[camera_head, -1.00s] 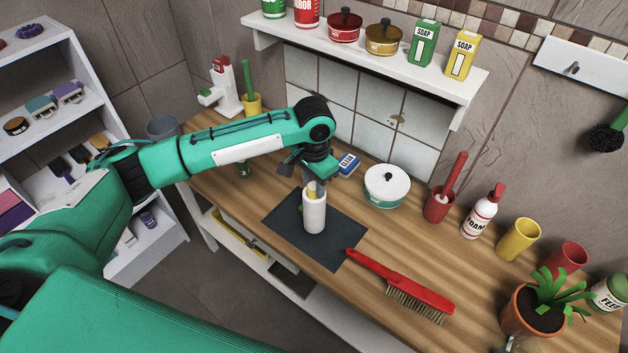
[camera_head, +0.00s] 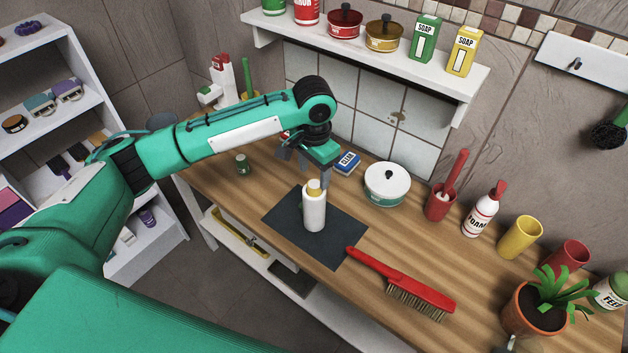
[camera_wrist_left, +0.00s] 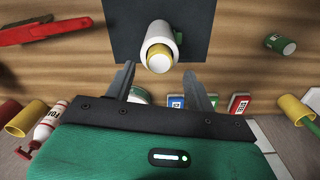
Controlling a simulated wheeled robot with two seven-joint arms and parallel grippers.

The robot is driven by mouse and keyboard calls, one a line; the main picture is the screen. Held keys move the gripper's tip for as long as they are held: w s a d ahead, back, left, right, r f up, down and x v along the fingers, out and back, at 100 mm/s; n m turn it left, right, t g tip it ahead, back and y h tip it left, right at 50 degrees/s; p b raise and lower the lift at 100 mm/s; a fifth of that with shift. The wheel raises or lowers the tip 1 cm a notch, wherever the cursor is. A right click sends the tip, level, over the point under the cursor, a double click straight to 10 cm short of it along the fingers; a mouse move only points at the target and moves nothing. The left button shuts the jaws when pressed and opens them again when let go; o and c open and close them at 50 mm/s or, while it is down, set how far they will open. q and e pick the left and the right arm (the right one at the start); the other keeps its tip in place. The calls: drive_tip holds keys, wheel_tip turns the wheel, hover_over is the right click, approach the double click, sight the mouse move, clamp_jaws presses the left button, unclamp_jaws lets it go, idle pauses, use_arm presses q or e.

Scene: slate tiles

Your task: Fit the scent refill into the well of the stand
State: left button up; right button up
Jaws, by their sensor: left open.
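The white cylindrical stand (camera_head: 314,212) is upright on a dark mat (camera_head: 279,222). The scent refill (camera_head: 314,189), yellow with a pale tip, sits upright in the stand's top, its lower part hidden. The wrist view also shows the refill (camera_wrist_left: 158,60) inside the rim of the stand (camera_wrist_left: 156,33); I cannot tell how deep it sits. My left gripper (camera_head: 304,168) is open and empty, behind and above the refill, with its fingers apart from it. Its two fingers also show in the wrist view (camera_wrist_left: 157,80).
A red brush (camera_head: 402,283) lies right of the mat. A blue box (camera_head: 347,162) and a lidded white pot (camera_head: 387,186) stand behind. A small green jar (camera_head: 242,164) stands to the left. A wall shelf (camera_head: 370,55) hangs above the bench.

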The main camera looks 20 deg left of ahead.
sight(314, 184)
use_arm(q)
wheel_tip(314, 184, up, 8)
drive_tip(key=b, duration=0.1)
drive_tip(key=shift+r, duration=0.25)
